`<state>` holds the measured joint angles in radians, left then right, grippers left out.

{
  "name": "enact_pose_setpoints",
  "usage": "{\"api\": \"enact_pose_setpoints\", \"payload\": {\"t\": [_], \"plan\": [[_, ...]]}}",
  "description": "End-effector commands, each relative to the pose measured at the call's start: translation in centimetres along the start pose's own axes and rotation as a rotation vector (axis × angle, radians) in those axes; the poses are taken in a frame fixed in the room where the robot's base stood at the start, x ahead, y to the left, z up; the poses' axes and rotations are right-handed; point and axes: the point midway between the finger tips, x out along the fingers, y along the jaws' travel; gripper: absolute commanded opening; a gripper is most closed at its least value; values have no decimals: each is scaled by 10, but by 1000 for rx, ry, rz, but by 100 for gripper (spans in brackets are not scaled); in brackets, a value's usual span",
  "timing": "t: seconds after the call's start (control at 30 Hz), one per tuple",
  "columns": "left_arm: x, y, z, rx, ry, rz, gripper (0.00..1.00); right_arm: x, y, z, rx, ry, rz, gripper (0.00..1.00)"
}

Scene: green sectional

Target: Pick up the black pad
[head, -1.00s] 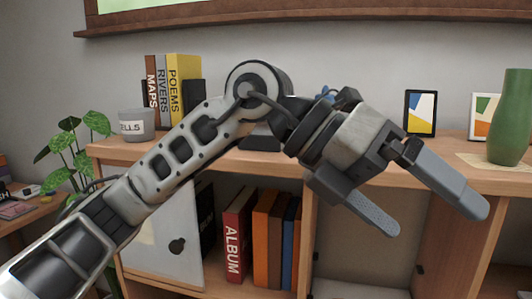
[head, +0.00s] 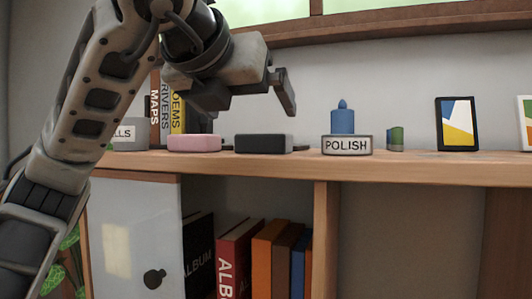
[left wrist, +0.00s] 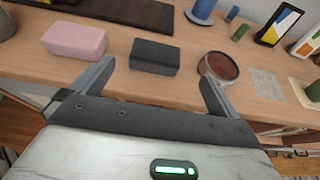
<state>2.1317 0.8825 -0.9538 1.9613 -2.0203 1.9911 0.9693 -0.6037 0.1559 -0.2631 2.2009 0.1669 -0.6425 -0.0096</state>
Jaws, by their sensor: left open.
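The black pad (head: 264,143) is a dark block lying on the wooden shelf top, just right of a pink block (head: 193,142). In the left wrist view the black pad (left wrist: 155,56) lies ahead of my left gripper (left wrist: 157,80), between the lines of its two fingers and apart from them. The left gripper is open and empty. In the head view this gripper (head: 285,90) hangs above the shelf, over and a little right of the pad; one finger shows clearly. My right gripper is not in view.
A round tin labelled POLISH (head: 347,145) stands right of the pad, with a blue bottle (head: 342,121) behind it. Books (head: 166,110) and a grey cup (head: 130,135) are at the left. A picture frame (head: 457,124) stands at the right.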

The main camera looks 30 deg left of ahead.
Motion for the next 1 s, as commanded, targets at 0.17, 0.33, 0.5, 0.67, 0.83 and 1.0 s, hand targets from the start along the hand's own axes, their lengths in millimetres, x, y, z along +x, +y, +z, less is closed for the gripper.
{"api": "enact_pose_setpoints", "payload": {"t": [0.17,0.33,0.5,0.67,0.83,1.0], "plan": [[40,1,-1,1,5,1,100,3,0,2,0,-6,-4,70],[61,0,-1,1,2,0,100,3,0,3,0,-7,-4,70],[72,2,-1,1,1,1,100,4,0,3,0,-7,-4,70],[96,6,-5,1,4,1,100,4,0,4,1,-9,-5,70],[115,5,-5,1,2,-2,100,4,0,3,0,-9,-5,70],[119,5,-5,1,1,-2,100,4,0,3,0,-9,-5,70]]}}
